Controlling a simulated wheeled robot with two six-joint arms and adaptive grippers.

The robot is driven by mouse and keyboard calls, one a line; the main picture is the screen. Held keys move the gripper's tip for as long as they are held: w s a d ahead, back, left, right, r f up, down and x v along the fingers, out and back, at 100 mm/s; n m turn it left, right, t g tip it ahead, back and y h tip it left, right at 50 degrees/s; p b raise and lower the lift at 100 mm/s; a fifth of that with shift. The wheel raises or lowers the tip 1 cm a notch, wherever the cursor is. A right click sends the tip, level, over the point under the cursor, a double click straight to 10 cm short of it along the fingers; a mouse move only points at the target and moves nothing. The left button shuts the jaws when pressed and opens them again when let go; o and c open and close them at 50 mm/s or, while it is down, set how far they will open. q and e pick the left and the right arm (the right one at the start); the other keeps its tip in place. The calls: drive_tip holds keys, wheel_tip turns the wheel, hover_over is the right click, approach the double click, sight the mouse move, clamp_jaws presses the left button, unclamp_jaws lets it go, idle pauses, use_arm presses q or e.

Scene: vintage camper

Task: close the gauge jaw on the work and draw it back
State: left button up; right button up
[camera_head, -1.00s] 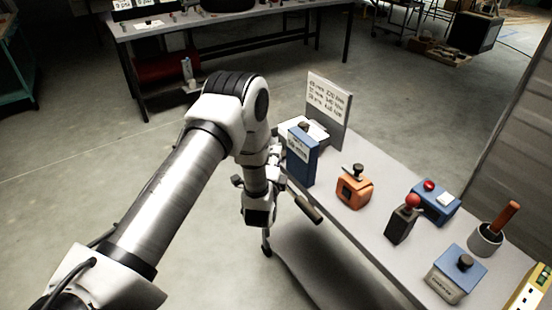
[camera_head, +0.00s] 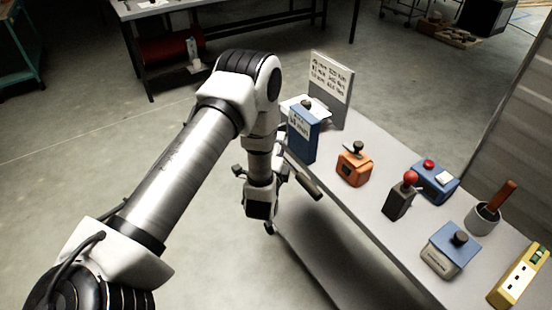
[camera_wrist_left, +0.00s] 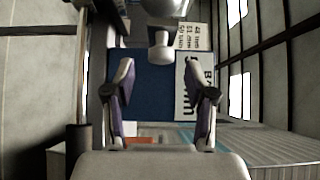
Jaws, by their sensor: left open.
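A tall blue block (camera_head: 302,138) with a white label ending in "mm" and a dark knob on top stands at the table's far left end. In the left wrist view the blue block (camera_wrist_left: 150,85) fills the space beyond the fingers, with a pale knob (camera_wrist_left: 162,48) above it. My left gripper (camera_wrist_left: 164,80) is open, its fingers on either side of the view with nothing seen between them. I cannot make out which part is the gauge jaw.
A printed board (camera_head: 331,80) stands behind the block. An orange box (camera_head: 354,168), a red-knobbed dark block (camera_head: 399,200), blue boxes (camera_head: 436,185), a grey cup (camera_head: 482,219) and a yellow strip (camera_head: 518,277) stand along the table.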

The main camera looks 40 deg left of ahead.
use_arm(q)
drive_tip(key=v, duration=0.8)
drive_tip(key=shift+d, duration=0.25)
drive_tip(key=shift+s, duration=0.1)
idle(0.3)
drive_tip(key=s+d+f+n+g+h, duration=0.3)
drive_tip(key=s+f+g, duration=0.2)
drive_tip(key=s+f, duration=0.25)
drive_tip(key=s+d+f+n+g+h, duration=0.25)
drive_tip(key=s+d+f+g, duration=0.2)
drive_tip(key=s+f, duration=0.35)
drive_tip(key=s+d+f+n+g+h, duration=0.1)
drive_tip(key=s+f+n+g, duration=0.2)
drive_tip(key=s+n+g, duration=0.4)
drive_tip(key=s+n, duration=0.1)
drive_tip(key=s, duration=0.3)
drive_tip(key=shift+d+f, duration=0.35)
drive_tip(key=shift+d, duration=0.05)
drive_tip(key=shift+s+a+n, duration=0.1)
drive_tip(key=shift+s+n, duration=0.1)
drive_tip(key=shift+n, duration=0.15)
